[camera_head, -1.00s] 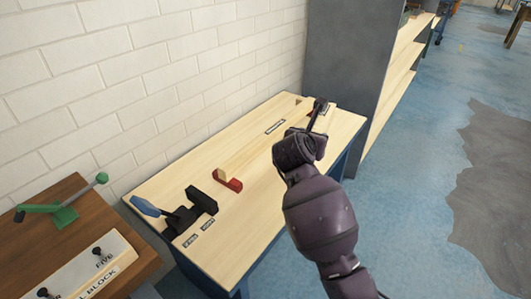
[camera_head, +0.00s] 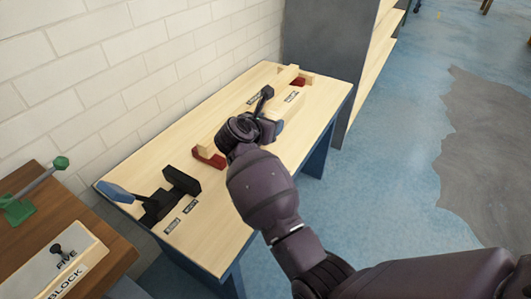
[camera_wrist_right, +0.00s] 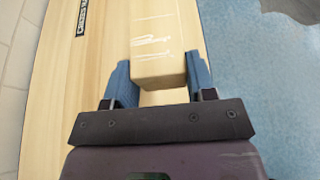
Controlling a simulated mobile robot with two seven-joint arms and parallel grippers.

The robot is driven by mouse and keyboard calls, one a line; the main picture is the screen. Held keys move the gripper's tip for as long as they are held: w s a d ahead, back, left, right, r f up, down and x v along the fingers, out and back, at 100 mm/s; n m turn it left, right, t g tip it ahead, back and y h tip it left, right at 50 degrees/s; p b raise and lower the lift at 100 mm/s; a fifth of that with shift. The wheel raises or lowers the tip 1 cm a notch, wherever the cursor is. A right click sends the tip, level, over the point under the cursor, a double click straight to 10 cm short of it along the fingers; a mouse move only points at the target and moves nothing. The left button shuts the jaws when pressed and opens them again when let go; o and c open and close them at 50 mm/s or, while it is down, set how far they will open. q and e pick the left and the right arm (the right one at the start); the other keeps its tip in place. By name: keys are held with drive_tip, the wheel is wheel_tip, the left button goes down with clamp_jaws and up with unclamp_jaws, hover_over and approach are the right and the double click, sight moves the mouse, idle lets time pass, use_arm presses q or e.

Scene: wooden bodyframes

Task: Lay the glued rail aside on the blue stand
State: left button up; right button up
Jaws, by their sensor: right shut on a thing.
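The rail is a pale wooden bar. In the right wrist view the rail (camera_wrist_right: 157,40) shows white marks and sits between the blue pads of my right gripper (camera_wrist_right: 158,78), which is shut on it. In the head view my right gripper (camera_head: 268,110) is over the middle of the bench, and my wrist hides part of the rail. Pale wood shows at the left red cradle (camera_head: 208,158) and at the right red cradle (camera_head: 303,82); whether it rests on them or is lifted I cannot tell. No separate blue stand is clearly visible. My left gripper is out of view.
The pale wooden bench (camera_head: 230,215) has blue legs. A black clamp with a blue handle (camera_head: 115,192) stands at its near left. A brown table (camera_head: 50,215) with a green lever (camera_head: 40,190) is at the left. A brick wall runs behind; blue floor (camera_head: 380,150) is open at right.

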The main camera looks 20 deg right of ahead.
wheel_tip(320, 180, down, 6)
drive_tip(key=shift+f+b, duration=0.1)
drive_tip(key=shift+b, duration=0.6)
wheel_tip(320, 180, down, 5)
drive_tip(key=shift+r+b, duration=0.1)
drive_tip(key=shift+b, duration=0.65)
drive_tip(key=shift+f, duration=0.4)
drive_tip(key=shift+r, duration=0.1)
drive_tip(key=shift+f, duration=0.3)
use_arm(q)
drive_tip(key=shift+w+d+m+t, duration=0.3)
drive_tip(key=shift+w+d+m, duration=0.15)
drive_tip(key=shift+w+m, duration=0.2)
use_arm(e)
drive_tip(key=o, duration=1.1)
